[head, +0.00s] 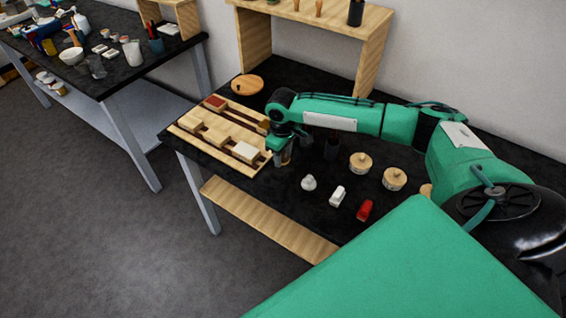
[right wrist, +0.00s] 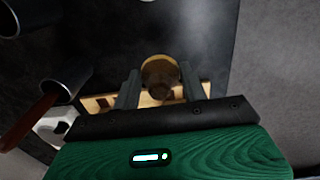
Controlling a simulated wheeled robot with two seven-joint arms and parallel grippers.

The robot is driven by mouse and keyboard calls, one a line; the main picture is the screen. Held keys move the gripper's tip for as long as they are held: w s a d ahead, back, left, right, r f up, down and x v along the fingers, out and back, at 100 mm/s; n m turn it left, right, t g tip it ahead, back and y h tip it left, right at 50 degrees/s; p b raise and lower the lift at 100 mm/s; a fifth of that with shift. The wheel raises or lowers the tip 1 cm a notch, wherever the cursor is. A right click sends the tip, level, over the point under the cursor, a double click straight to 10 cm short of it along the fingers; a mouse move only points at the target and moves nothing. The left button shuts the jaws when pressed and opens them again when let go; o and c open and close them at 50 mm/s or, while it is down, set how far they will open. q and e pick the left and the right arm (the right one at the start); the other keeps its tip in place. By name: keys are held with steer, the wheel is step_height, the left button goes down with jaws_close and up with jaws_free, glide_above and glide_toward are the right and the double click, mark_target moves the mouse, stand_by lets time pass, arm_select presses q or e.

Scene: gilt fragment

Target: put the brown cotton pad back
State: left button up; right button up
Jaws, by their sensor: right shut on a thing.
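My right gripper (head: 283,150) is at the right edge of the slotted wooden rack (head: 208,143) in the head view. In the right wrist view its two fingers (right wrist: 160,86) are shut on a round brown thing with a tan rim, which looks like the brown cotton pad (right wrist: 160,72). In the head view the pad is mostly hidden by the gripper. My left gripper is not in view.
A round wooden board (head: 246,85) lies behind the rack. A wooden shelf (head: 372,50) stands at the back.

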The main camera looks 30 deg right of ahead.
mark_target(283, 172)
step_height(283, 172, down, 5)
steer(key=shift+r+p, duration=0.1)
steer(key=shift+p, duration=0.4)
steer(key=shift+f, duration=0.4)
steer(key=shift+f, duration=0.1)
steer(key=o, duration=0.9)
steer(key=shift+r, duration=0.6)
step_height(283, 172, up, 11)
steer(key=shift+a+r+b, duration=0.1)
steer(key=shift+a+b, duration=0.05)
steer(key=shift+b, duration=1.05)
steer(key=shift+s, duration=0.1)
